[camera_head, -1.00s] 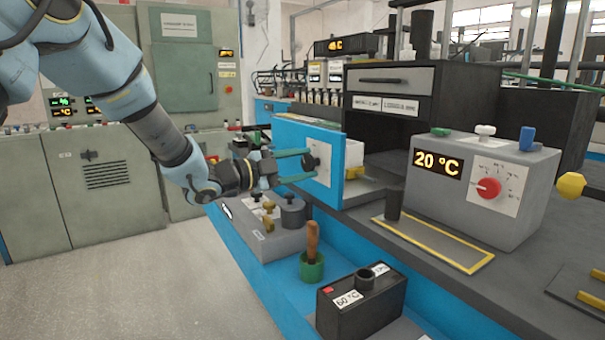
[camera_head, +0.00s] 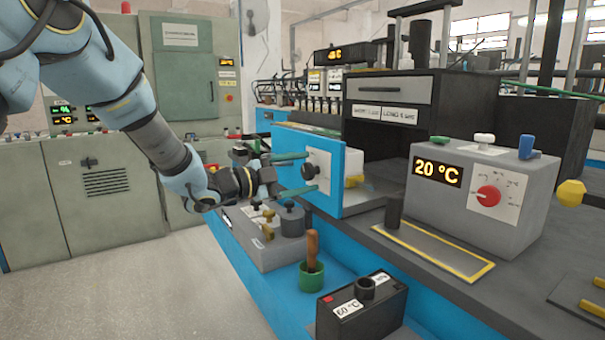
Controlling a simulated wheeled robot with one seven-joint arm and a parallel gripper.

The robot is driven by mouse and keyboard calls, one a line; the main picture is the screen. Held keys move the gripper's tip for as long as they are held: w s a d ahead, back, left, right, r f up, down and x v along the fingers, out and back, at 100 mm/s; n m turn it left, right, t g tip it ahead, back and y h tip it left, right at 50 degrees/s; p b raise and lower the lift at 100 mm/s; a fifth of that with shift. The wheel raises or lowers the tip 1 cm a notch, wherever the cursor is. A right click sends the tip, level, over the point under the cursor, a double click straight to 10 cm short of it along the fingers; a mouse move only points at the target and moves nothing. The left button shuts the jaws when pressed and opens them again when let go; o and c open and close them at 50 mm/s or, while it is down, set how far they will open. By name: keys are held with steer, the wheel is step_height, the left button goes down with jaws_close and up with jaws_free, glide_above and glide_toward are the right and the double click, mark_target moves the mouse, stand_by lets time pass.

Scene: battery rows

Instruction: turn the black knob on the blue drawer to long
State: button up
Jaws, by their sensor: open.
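The blue drawer (camera_head: 325,205) is pulled out of the dark bench cabinet, its front facing left. The black knob (camera_head: 310,172) sits on a pale label plate (camera_head: 322,164) on that front. The markings on the plate are too small to read. My gripper (camera_head: 308,172) is at the drawer front with its two green fingers spread, one above and one below the knob. I see the knob between the fingertips. I cannot tell whether either finger touches it.
A grey box with a red knob (camera_head: 489,196) and a 20 °C display (camera_head: 438,172) stands to the right. Below the drawer are a grey unit with small knobs (camera_head: 268,240), a wooden-handled tool in a green cup (camera_head: 312,278) and a black 60 °C box (camera_head: 362,308).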

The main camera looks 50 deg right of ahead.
steer(key=b+v, duration=0.1)
steer(key=v, duration=0.9)
steer(key=shift+w+a, duration=0.15)
steer(key=shift+a, duration=0.25)
